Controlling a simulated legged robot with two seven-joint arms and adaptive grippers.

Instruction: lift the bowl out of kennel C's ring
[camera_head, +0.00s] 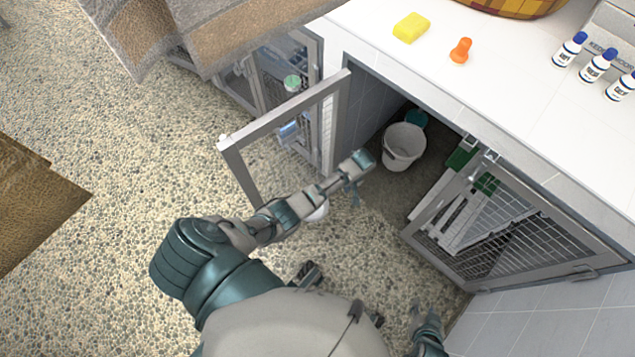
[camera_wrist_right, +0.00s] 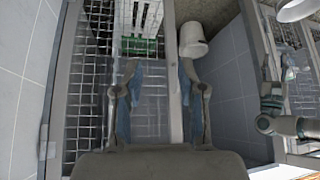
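A white rounded shape also shows at the top right corner of the right wrist view (camera_wrist_right: 294,10). I cannot make out a ring or a kennel letter.
A white bucket (camera_head: 403,148) stands inside the kennel with a teal item (camera_head: 417,118) behind it. An open mesh door (camera_head: 510,235) is at the right. The counter above holds a yellow sponge (camera_head: 411,27), an orange object (camera_head: 461,50) and bottles (camera_head: 569,48).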

